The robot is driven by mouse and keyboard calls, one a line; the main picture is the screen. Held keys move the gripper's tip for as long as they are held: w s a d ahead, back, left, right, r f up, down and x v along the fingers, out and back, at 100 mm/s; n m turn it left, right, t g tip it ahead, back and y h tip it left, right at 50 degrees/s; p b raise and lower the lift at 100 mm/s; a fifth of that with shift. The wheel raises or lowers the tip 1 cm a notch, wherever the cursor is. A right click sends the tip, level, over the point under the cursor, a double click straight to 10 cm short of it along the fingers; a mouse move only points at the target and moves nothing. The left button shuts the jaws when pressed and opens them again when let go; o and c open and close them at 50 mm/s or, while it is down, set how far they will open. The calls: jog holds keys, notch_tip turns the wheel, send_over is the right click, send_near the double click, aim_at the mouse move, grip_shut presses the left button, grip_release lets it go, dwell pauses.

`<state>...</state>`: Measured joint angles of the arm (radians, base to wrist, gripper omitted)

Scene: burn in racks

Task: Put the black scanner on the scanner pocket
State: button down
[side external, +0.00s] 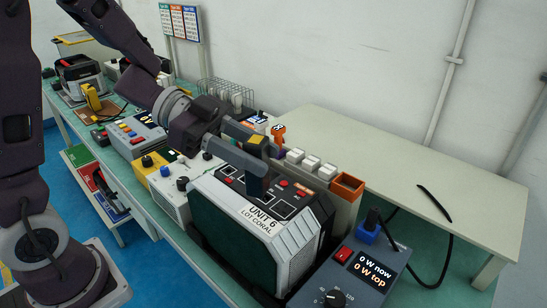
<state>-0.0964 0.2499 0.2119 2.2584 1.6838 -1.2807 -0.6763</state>
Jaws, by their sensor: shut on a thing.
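My gripper (265,168) reaches in from the left over the big unit labelled "UNIT 6 LOT CORAL" (268,219). Its two grey fingers are shut on a small dark thing with a yellow patch (257,141), which seems to be the black scanner. The fingers hide much of it, and I cannot tell whether it touches anything below. An open orange-brown pocket (348,182) stands at the right end of a beige rack, right of my gripper. It may be the scanner pocket; no label on it is readable.
White blocks (311,162) line the rack, with an orange device (278,133) behind. A dark power box (352,275) with a display and cable is at the front right. A yellow device (91,96) stands far left. The pale table (430,180) is mostly clear.

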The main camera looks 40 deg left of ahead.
jog(key=w+d+r+n+t+y, duration=0.25)
jog(key=w+n+t+y, duration=0.2)
jog(key=w, duration=0.55)
jog(key=w+d+r+n+t+y, duration=0.25)
jog(key=w+n+y, duration=0.2)
jog(key=w, duration=0.65)
jog(key=f+n+y, duration=0.1)
jog(key=f, duration=0.4)
jog(key=d+f+n+t+y, duration=0.1)
jog(key=f+n, duration=0.1)
jog(key=f, duration=0.3)
jog(key=d+f+n+y, duration=0.1)
jog(key=f+y, duration=0.1)
jog(key=f, duration=0.3)
jog(key=shift+t, duration=0.4)
jog(key=shift+f, duration=0.2)
jog(key=c, duration=0.9)
grip_release()
